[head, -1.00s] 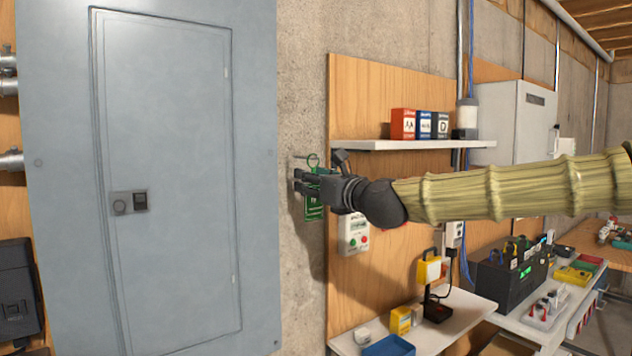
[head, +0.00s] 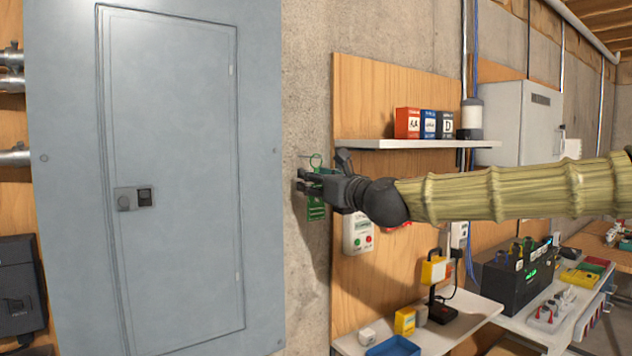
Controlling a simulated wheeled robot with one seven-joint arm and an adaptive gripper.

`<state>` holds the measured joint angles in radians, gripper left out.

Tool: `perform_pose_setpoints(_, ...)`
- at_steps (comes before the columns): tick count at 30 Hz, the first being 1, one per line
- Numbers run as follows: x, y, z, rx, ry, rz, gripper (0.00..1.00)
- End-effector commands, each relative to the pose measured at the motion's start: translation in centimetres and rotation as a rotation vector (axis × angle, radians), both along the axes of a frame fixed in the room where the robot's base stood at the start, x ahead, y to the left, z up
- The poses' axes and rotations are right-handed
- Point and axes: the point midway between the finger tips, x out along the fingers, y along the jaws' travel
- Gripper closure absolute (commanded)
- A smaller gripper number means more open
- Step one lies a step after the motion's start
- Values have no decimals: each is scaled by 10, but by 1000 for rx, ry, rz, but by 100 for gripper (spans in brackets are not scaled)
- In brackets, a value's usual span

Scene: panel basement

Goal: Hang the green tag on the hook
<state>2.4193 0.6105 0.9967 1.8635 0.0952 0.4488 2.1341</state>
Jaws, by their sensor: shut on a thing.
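The green tag (head: 316,208) hangs down at my gripper, against the concrete wall between the grey panel and the plywood board. Its green ring (head: 315,160) shows just above the fingers. My gripper (head: 308,182) is shut on the tag and covers its upper part. A small part of the hook (head: 301,157) seems to stick out of the wall beside the ring. I cannot tell whether the ring is around the hook or only in front of it.
A large grey panel (head: 180,180) stands to the left. A white shelf (head: 400,144) with several small boxes is just right of and above my gripper. A white box with buttons (head: 358,233) is below my wrist. A lower shelf (head: 455,325) holds small items.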

Motion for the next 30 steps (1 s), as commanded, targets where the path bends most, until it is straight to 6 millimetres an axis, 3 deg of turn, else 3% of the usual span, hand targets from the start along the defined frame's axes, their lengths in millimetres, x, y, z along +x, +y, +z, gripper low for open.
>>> perform_pose_setpoints(2, 0, 0, 0, 0, 0, 0, 68)
perform_pose_setpoints(3, 0, 0, 0, 0, 0, 0, 54)
perform_pose_setpoints(7, 0, 0, 0, 0, 0, 0, 32)
perform_pose_setpoints(20, -4, -3, 0, 1, 1, 0, 32)
perform_pose_setpoints(30, -42, -30, -3, 2, 1, 0, 32)
